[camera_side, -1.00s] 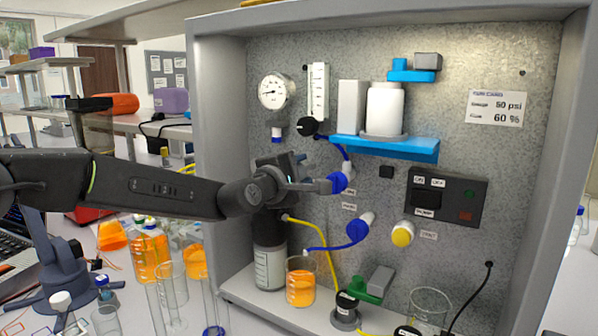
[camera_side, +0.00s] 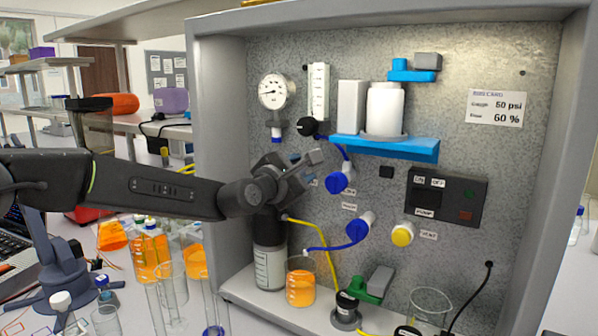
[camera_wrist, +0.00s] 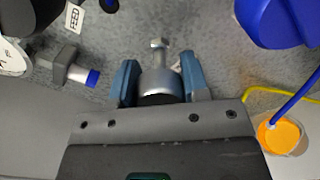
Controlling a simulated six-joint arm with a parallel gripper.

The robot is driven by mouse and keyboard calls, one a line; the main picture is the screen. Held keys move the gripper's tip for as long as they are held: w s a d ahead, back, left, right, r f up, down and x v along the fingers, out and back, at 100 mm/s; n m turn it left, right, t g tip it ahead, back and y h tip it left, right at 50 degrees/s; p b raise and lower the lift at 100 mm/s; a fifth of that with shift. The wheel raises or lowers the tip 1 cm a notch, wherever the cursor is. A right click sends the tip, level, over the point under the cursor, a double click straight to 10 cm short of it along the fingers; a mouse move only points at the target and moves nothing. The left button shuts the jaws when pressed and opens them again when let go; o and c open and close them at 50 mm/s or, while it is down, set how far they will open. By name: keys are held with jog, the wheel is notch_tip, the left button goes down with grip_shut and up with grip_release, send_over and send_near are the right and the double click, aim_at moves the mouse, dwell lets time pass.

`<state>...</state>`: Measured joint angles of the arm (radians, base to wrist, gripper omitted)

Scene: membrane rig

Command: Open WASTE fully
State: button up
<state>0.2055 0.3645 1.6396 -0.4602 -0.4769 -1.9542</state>
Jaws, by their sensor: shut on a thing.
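My gripper (camera_side: 304,166) is in front of the panel, left of the upper blue knob (camera_side: 340,179). In the wrist view my gripper (camera_wrist: 160,68) has its two blue-grey fingers on either side of a grey round fitting (camera_wrist: 158,84) with a bolt-like end, and it is shut on it. My gripper hides most of this fitting in the side view. A lower blue knob (camera_side: 359,227) and a yellow knob (camera_side: 402,234) are further right and down. A FEED label (camera_wrist: 73,18) shows in the wrist view. I cannot read a WASTE label.
A pressure gauge (camera_side: 274,91) and a flow meter (camera_side: 318,92) are above my gripper. A blue shelf (camera_side: 385,147) with a white bottle (camera_side: 385,108) juts out to the right. A beaker of orange liquid (camera_side: 301,288) and yellow and blue tubes are below.

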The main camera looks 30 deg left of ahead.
jog(key=o, duration=0.9)
jog(key=shift+o, duration=0.2)
jog(key=s, duration=1.3)
jog(key=shift+s, duration=0.4)
jog(key=s+a+f+m+g, duration=0.3)
jog(key=s+f+m+g, duration=0.1)
jog(key=s+m, duration=0.4)
jog(key=s+a+f+m+g, duration=0.2)
jog(key=s+f+m+g, duration=0.2)
jog(key=s+m, duration=0.5)
jog(key=s+a+f+m+g, duration=0.3)
jog(key=s+f+m+g, duration=0.1)
jog(key=s+m, duration=0.5)
jog(key=shift+s+a+f+m, duration=0.2)
jog(key=shift+a+f+m, duration=0.2)
jog(key=shift+m, duration=0.2)
